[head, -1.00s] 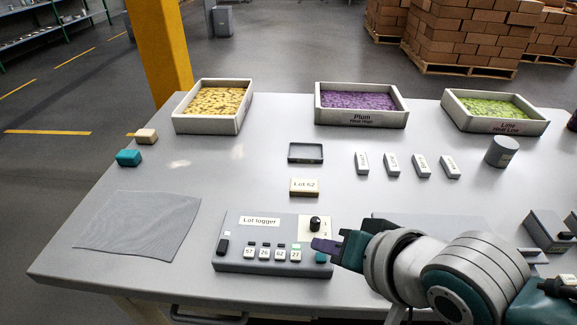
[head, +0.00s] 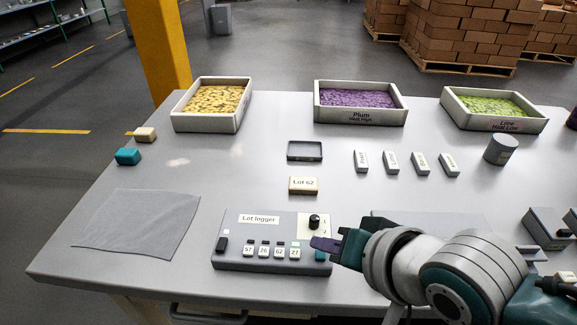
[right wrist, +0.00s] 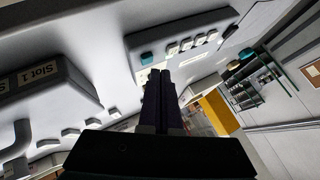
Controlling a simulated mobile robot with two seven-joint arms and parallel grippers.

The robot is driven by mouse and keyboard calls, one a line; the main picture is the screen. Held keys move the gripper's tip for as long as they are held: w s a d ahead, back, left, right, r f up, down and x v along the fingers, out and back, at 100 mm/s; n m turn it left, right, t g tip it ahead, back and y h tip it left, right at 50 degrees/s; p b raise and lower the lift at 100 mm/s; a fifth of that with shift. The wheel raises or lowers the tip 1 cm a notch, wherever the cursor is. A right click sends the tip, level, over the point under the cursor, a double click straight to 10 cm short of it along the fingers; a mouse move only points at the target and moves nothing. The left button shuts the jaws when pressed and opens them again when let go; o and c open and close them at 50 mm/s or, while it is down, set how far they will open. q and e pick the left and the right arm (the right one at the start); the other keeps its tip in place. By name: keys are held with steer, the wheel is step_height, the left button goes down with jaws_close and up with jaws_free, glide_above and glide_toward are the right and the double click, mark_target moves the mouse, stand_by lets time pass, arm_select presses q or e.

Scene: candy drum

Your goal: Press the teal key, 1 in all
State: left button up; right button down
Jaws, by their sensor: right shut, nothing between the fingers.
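The grey Lot logger box (head: 270,262) sits at the front of the table. Its teal key (head: 320,256) is at the right end of the row of keys, partly hidden by my right gripper. In the right wrist view the teal key (right wrist: 147,58) shows just beyond the fingertips. My right gripper (head: 314,243) is shut and empty, its dark purple fingers pointing left over the right end of the logger. It also shows in the right wrist view (right wrist: 160,75). I cannot tell whether the tips touch the key. My left gripper is not in view.
The logger also has white numbered keys (head: 264,252), a dark key (head: 222,244) and a black knob (head: 314,221). A Lot 62 block (head: 303,186) lies behind it. A grey cloth (head: 135,222) lies left. Three candy trays, including Plum (head: 360,117), stand at the back.

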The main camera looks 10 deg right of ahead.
mark_target(323, 263)
steer(key=shift+f, duration=0.35)
steer(key=shift+f+b, duration=0.4)
stand_by(0.5)
stand_by(0.3)
steer(key=shift+r+p, duration=0.85)
steer(key=shift+p, duration=0.15)
step_height(323, 263, up, 5)
steer(key=p, duration=0.5)
